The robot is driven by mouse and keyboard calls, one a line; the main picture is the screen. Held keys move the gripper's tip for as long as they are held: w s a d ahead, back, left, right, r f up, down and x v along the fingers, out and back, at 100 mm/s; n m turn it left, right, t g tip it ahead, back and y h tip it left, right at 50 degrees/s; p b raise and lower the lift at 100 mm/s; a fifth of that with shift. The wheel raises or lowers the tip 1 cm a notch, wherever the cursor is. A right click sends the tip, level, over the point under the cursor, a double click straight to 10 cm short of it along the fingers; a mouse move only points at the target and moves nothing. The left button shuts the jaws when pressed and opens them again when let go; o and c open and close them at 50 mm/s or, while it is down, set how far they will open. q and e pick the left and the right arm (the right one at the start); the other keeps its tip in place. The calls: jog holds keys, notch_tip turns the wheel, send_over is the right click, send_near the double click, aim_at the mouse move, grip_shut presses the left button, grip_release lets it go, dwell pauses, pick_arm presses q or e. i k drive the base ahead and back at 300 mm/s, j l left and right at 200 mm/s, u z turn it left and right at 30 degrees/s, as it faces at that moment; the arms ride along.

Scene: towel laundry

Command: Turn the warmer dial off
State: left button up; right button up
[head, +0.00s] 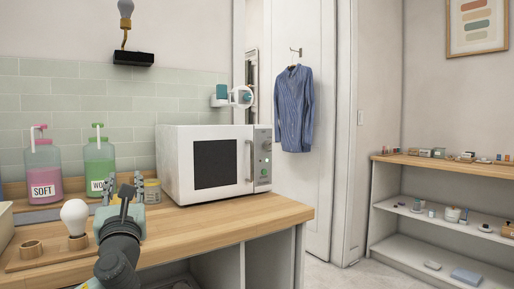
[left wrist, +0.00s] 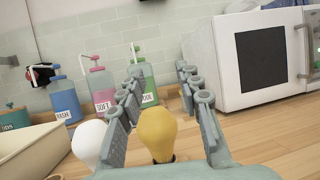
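The warmer (head: 183,160) is a white box with a dark window, standing on the wooden counter. Its grey control panel (head: 262,170) is on the right side of its front and carries a round dial (head: 266,146). In the left wrist view the warmer (left wrist: 222,80) is at upper right and its panel is cut by the frame edge. My left gripper (head: 125,182) is over the counter, left of the warmer and apart from it. Its fingers stand apart in the left wrist view (left wrist: 159,74), with nothing visibly gripped. My right gripper is not in view.
A white bulb (head: 75,213) stands on a wooden board left of my arm. A yellow bulb (left wrist: 157,130) shows between the fingers in the wrist view. Pink SOFT (head: 44,170) and green (head: 99,157) bottles stand behind. Counter before the warmer is clear.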

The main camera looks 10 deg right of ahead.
aim_at(267, 145)
jog(key=i+l+u, duration=0.1)
jog(key=i+l, duration=0.25)
jog(key=i+l+u, duration=0.1)
jog(key=i+l, duration=0.25)
jog(key=l, duration=0.3)
jog(key=i+l, duration=0.1)
jog(key=l, duration=0.8)
jog(key=i+l+u, duration=0.15)
jog(key=l, duration=0.8)
jog(key=k, duration=0.05)
